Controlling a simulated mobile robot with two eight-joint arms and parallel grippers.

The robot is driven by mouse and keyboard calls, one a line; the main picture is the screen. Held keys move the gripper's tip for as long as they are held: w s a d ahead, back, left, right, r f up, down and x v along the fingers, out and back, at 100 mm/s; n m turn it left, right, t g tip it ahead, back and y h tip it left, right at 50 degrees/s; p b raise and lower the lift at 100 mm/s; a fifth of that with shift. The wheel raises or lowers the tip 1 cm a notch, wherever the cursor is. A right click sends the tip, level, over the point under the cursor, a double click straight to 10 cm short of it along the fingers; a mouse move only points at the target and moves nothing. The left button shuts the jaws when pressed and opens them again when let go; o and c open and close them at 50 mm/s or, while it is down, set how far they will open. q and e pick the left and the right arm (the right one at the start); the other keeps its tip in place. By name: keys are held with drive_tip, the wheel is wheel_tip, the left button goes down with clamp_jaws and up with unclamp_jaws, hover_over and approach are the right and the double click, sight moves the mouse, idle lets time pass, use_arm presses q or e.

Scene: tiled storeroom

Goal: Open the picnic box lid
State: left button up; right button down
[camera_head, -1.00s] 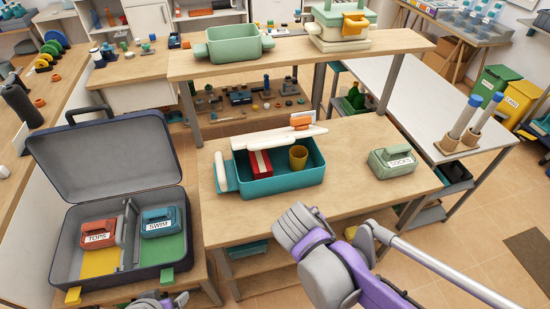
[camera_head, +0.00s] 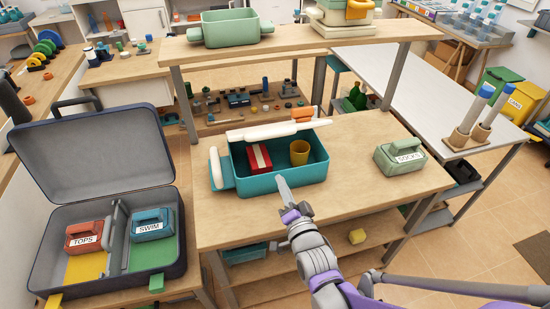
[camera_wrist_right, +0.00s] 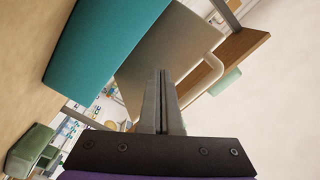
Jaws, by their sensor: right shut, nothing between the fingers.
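The teal picnic box (camera_head: 262,185) sits on the wooden table with its inside showing. A red-and-white packet (camera_head: 258,158) and a yellow cup (camera_head: 299,152) stand in it. A long white piece (camera_head: 262,132), seen nearly edge-on, runs along its back edge and looks like the raised lid. My right gripper (camera_head: 281,182) is shut and empty, just in front of the box's front wall; I cannot tell if it touches. In the right wrist view, the shut fingers (camera_wrist_right: 161,80) show near the teal wall (camera_wrist_right: 105,40), with a grey panel (camera_wrist_right: 165,55) beyond. My left gripper is out of view.
A green SOCKS case (camera_head: 400,157) sits right of the box. An open suitcase (camera_head: 100,150) with TOPS and SWIM cases stands at left. A raised shelf (camera_head: 340,40) spans behind the box. The table front right of my gripper is clear.

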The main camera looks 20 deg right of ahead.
use_arm(q)
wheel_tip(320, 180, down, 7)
drive_tip(key=b, duration=0.5)
use_arm(e)
drive_tip(key=s+f+m+t, duration=0.2)
drive_tip(key=s+m+t, duration=0.2)
drive_tip(key=m+t, duration=0.4)
use_arm(q)
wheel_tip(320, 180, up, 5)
drive_tip(key=p, duration=0.4)
use_arm(e)
drive_tip(key=x, duration=1.3)
drive_tip(key=shift+r+h, duration=0.3)
drive_tip(key=shift+r, duration=0.15)
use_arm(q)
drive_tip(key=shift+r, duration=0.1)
use_arm(e)
drive_tip(key=shift+w, duration=0.15)
